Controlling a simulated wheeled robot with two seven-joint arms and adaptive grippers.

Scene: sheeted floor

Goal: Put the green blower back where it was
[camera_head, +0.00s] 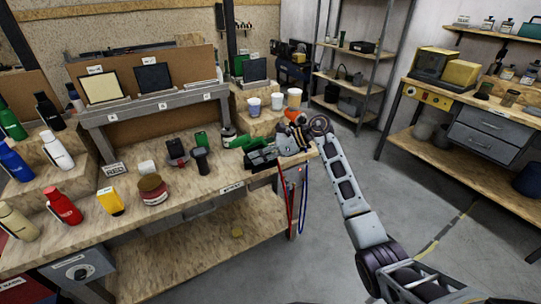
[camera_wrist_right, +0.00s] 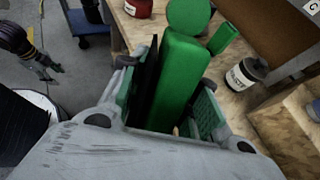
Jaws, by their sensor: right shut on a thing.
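The green blower (camera_head: 238,143) is at the right end of the workbench, partly hidden by my right gripper (camera_head: 262,157). In the right wrist view, the blower's long green body (camera_wrist_right: 180,78) lies between the fingers of my right gripper (camera_wrist_right: 165,110), which is shut on it. A round green part shows at its far end. I cannot tell whether the blower touches the bench top. What looks like my left gripper (camera_wrist_right: 42,68) is at the left of the right wrist view, away from the bench; its jaw state is unclear. It is not in the head view.
A labelled jar (camera_head: 228,136) and a smaller green item (camera_head: 201,138) stand close by. Cups (camera_head: 254,106) stand behind the gripper. Red and blue straps (camera_head: 302,190) hang at the bench end.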

